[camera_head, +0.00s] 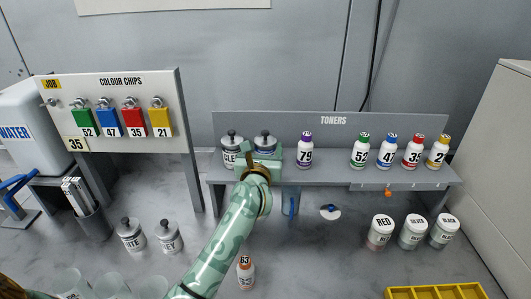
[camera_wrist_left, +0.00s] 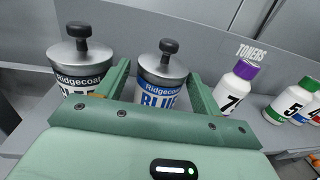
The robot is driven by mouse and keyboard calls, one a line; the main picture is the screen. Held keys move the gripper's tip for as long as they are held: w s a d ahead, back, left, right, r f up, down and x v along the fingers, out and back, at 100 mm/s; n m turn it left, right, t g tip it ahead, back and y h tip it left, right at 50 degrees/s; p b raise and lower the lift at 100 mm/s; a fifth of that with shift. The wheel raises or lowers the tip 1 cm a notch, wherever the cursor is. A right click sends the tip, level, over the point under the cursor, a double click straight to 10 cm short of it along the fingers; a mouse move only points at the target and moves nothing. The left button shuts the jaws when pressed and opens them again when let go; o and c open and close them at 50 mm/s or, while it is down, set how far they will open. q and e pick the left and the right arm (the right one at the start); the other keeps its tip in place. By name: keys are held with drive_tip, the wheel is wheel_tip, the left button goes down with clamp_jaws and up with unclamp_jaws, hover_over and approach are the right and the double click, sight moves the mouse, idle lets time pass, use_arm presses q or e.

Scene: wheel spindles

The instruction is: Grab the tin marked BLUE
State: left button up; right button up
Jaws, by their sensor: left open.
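The tin marked BLUE (camera_wrist_left: 160,92) is a grey metal tin with a black knob, a white label and blue lettering. It stands upright on the toner shelf; its lid also shows in the head view (camera_head: 265,141). My left gripper (camera_wrist_left: 162,78) is open, with one green finger on each side of this tin. I cannot tell whether the fingers touch it. The gripper body hides the tin's lower part. In the head view my left gripper (camera_head: 262,156) covers most of its front. My right gripper is not in view.
A similar tin (camera_wrist_left: 82,68), its label partly hidden, stands close left of the left finger. A purple-capped toner bottle 79 (camera_head: 305,150) stands to the right. Several toner bottles stand farther right on the grey shelf (camera_head: 330,176). Two more tins (camera_head: 131,235) stand on the bench.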

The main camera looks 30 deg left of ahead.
sight(266, 138)
use_arm(q)
drive_tip(key=x, duration=0.4)
drive_tip(key=shift+w+r+b, duration=0.2)
drive_tip(key=shift+w+b, duration=0.1)
drive_tip(key=shift+w, duration=0.1)
drive_tip(key=c, duration=1)
drive_tip(key=shift+o, duration=0.2)
drive_tip(key=shift+r, duration=0.15)
